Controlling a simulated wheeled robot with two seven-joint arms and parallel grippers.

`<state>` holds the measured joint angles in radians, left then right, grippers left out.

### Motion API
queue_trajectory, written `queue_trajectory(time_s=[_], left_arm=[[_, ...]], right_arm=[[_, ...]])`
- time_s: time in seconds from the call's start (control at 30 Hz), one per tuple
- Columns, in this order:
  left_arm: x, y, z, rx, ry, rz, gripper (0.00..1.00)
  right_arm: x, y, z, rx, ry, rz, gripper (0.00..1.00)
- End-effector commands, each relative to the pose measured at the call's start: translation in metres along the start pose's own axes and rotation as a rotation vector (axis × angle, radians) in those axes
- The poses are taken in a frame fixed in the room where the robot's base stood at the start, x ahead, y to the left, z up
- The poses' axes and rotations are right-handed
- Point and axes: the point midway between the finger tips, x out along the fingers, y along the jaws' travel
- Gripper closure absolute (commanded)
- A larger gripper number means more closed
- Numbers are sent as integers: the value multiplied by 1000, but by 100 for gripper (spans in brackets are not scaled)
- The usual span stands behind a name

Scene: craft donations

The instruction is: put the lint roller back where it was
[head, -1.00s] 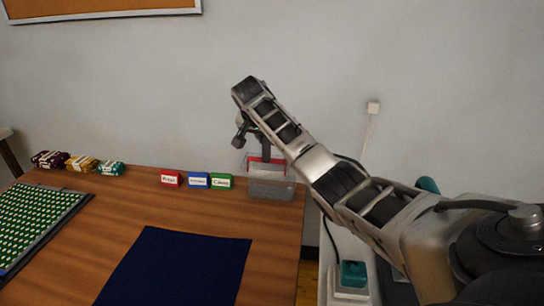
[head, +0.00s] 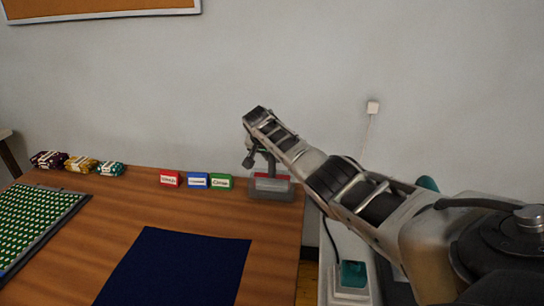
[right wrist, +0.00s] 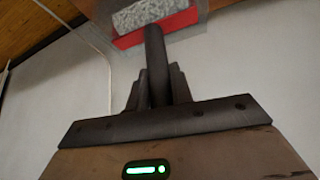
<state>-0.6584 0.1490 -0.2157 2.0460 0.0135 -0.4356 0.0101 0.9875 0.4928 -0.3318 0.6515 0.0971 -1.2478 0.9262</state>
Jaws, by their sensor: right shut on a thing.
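My right gripper (head: 262,168) points down at the wooden table's back right corner. In the right wrist view its fingers (right wrist: 154,40) are shut on a clear box with a red band (right wrist: 183,21); a grey speckled patch (right wrist: 140,12) shows behind the fingertips. In the head view the red part (head: 285,178) is at the top of a grey see-through tray (head: 272,194); whether it rests there I cannot tell. I cannot make out a lint roller for certain. My left gripper is out of view.
Wrapped bundles (head: 79,164) lie at the back left. A dark blue mat (head: 180,268) and a green-dotted board (head: 40,215) lie in front. A teal block (head: 353,273) is at the right.

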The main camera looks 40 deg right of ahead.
Motion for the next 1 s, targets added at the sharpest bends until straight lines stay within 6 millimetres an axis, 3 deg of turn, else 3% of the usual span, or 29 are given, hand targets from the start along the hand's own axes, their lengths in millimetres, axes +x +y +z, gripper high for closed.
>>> queue_trajectory(time_s=[0.23, 0.27, 0.33, 0.67, 0.87, 1.0], left_arm=[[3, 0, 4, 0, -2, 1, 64], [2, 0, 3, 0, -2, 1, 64], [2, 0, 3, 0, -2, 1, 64], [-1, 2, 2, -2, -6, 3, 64], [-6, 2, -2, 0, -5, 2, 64], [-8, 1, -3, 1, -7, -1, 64]], right_arm=[[7, 0, 5, 1, -1, 0, 100], [7, 0, 5, 0, -1, 0, 72], [6, 0, 4, 0, -1, 1, 56], [3, 0, 2, 0, 0, 0, 56], [-17, 0, -2, -1, 1, -1, 56], [-43, -1, -2, -1, 3, -3, 56]])
